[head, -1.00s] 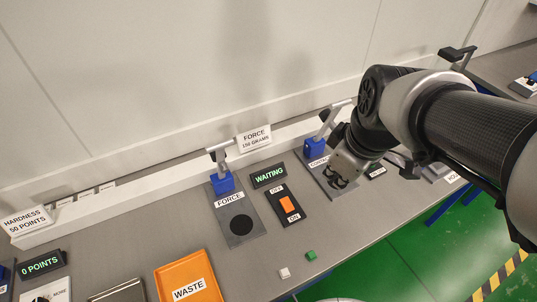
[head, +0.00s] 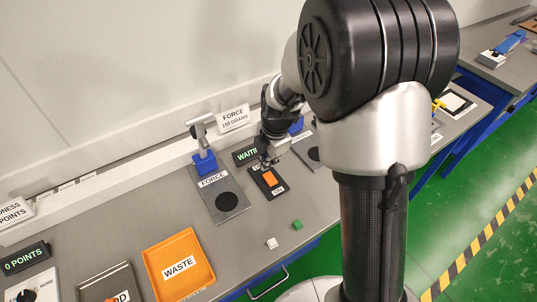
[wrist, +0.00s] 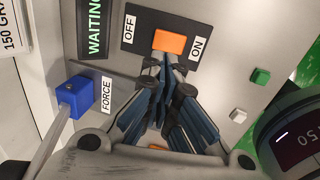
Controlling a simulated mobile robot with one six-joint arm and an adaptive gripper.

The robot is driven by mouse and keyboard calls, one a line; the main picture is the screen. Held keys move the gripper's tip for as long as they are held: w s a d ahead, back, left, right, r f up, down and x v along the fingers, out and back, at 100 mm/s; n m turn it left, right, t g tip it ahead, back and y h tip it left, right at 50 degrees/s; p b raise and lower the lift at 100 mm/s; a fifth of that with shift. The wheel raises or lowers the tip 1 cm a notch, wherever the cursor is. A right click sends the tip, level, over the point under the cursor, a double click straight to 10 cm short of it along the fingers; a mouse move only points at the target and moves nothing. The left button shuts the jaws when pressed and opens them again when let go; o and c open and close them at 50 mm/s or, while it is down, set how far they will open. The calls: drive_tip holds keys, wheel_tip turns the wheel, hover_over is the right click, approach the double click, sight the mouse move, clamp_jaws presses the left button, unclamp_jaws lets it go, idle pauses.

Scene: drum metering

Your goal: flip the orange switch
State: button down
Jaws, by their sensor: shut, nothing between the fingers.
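The orange switch (head: 269,180) sits on a black plate between OFF and ON labels. In the wrist view the orange rocker (wrist: 169,42) lies just beyond my fingertips, between the OFF and ON labels. My gripper (head: 265,165) is over the switch plate in the head view and partly covers it. It is shut and empty, with its fingertips (wrist: 168,67) together close to the rocker. I cannot tell whether they touch it. I cannot tell which way the rocker is tipped.
The display (wrist: 94,25) beside the switch reads WAITING. A blue-based press (head: 204,163) stands at the force plate (head: 226,201). White (head: 272,243) and green (head: 297,225) cubes lie near the front edge. An orange waste tray (head: 206,271) is at the lower left.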

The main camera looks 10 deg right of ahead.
sight(264, 176)
drive_tip(key=f, duration=0.2)
drive_tip(key=w+f+b, duration=0.1)
drive_tip(key=f, duration=0.2)
drive_tip(key=f+b, duration=0.1)
drive_tip(key=f, duration=0.1)
drive_tip(key=shift+w+a+f, duration=0.15)
drive_tip(key=shift+a+f, duration=0.1)
drive_tip(key=shift+w+p, duration=0.1)
drive_tip(key=shift+p, duration=0.45)
drive_tip(key=shift+w+a+f+g+p, duration=0.2)
drive_tip(key=shift+g+p, duration=0.3)
drive_tip(key=shift+p, duration=0.45)
drive_tip(key=shift+f+p, duration=0.1)
drive_tip(key=shift+p, duration=0.2)
drive_tip(key=shift+w+f, duration=0.3)
drive_tip(key=shift+f, duration=0.1)
drive_tip(key=shift+s, duration=0.1)
